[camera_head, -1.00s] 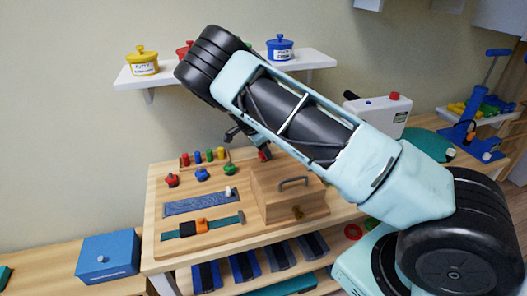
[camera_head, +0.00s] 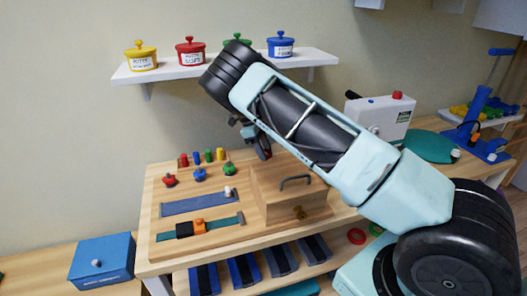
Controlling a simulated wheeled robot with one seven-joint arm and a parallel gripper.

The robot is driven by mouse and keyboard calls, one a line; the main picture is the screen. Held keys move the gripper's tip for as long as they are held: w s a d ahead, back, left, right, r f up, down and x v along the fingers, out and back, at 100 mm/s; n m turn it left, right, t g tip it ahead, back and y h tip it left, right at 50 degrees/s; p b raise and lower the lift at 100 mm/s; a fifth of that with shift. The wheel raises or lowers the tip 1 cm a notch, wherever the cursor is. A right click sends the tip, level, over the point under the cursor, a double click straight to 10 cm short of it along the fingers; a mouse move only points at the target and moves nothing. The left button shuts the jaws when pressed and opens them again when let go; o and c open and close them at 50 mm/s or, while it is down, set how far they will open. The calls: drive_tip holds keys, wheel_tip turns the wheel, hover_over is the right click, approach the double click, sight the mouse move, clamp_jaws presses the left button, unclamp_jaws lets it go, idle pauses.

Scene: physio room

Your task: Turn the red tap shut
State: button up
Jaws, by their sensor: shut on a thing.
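A red tap (camera_head: 169,180) with a star-shaped handle stands on the wooden activity board (camera_head: 155,215), left of a blue tap (camera_head: 200,174) and a green tap (camera_head: 229,169). My gripper (camera_head: 262,148) hangs above the back of the wooden box, partly hidden behind my own arm. It is well to the right of the red tap and apart from it. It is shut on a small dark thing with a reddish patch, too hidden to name. I cannot tell how far the red tap is turned.
The wooden box (camera_head: 270,208) with a grey handle stands right of the taps. Several coloured pegs (camera_head: 209,156) stand behind them. A shelf (camera_head: 170,72) with lidded pots hangs above. A blue box (camera_head: 104,260) sits at the lower left. The air above the taps looks clear.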

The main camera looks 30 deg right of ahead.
drive_tip(key=shift+m, duration=0.4)
drive_tip(key=o, duration=1)
